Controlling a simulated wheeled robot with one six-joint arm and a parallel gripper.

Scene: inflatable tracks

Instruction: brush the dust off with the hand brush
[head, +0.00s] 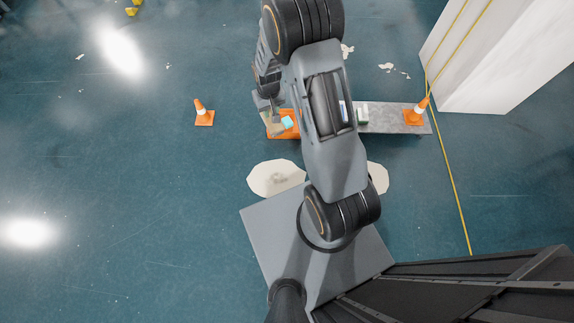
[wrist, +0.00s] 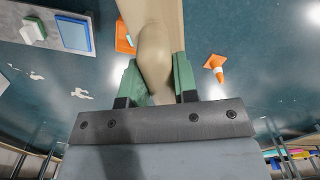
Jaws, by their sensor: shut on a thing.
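My gripper (wrist: 158,75) is shut on a smooth beige handle, which I take to be the hand brush (wrist: 156,48). The handle lies between the two green fingers and widens into a pale wooden part at the top of the wrist view; no bristles show. In the head view my gripper (head: 268,102) is partly hidden by my arm, above the left end of a grey bench (head: 390,118). A tan piece shows there beside an orange surface (head: 278,131) with a small cyan block (head: 288,122). I cannot make out dust on any surface.
A white and green block (head: 363,116) and an orange cone (head: 416,117) are on the bench. A blue-rimmed tray (wrist: 73,33) shows in the wrist view. Another cone (head: 204,116) stands on the floor left. A white box (head: 495,55) is at right. Left floor is open.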

